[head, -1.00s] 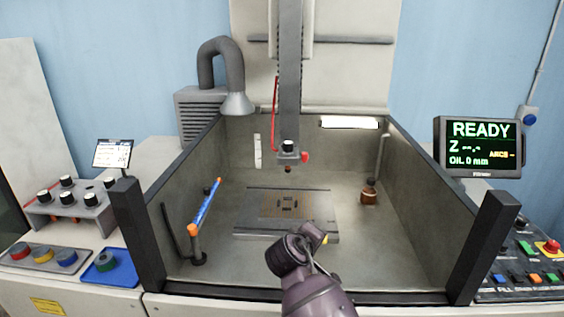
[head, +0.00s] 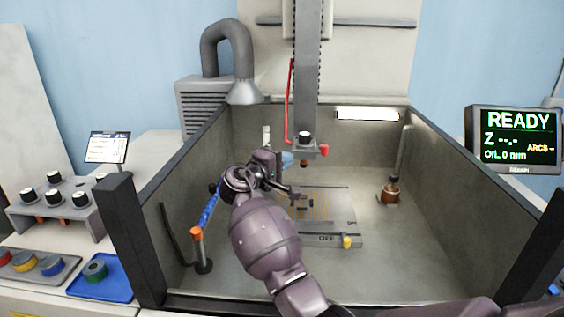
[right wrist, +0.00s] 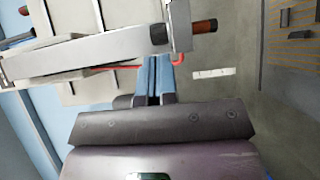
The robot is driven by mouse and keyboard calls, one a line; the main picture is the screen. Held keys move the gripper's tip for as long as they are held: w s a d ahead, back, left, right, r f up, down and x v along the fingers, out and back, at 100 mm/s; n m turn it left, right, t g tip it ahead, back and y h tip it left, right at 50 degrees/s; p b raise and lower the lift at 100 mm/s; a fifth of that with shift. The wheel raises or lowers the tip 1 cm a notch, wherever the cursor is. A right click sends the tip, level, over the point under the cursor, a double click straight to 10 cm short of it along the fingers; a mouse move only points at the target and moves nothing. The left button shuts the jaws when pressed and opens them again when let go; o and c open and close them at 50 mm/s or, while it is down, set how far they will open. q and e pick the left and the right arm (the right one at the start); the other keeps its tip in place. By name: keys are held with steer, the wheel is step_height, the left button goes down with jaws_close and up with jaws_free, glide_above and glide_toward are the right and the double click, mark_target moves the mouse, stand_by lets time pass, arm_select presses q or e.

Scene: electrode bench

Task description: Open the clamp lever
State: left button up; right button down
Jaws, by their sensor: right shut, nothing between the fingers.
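A grey ram (head: 308,70) hangs over the tank and ends in a holder block (head: 304,149) with a black knob. A red knob (head: 324,150), which looks like the clamp lever's end, sticks out on the block's right side. My right gripper (head: 288,160) is shut and empty, its blue fingertips just left of the holder block and apart from the red knob. In the right wrist view, the shut blue fingers (right wrist: 158,76) point toward the ram's lower end (right wrist: 180,25), with a copper-brown electrode (right wrist: 204,26) beyond. The red knob is not clearly visible there. My left gripper is out of view.
A red hose (head: 290,100) runs along the ram's left side. A blue nozzle arm (head: 209,207) stands left of my forearm. A worktable with a yellow knob (head: 347,242) lies below. A brown bottle (head: 390,190) stands right. Tank walls enclose the space.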

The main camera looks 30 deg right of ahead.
mark_target(323, 147)
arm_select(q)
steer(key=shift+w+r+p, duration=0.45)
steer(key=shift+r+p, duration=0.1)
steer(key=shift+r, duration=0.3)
arm_select(e)
steer(key=w+d, duration=0.1)
steer(key=d, duration=0.8)
steer(key=shift+d, duration=0.25)
steer(key=shift+f, duration=0.1)
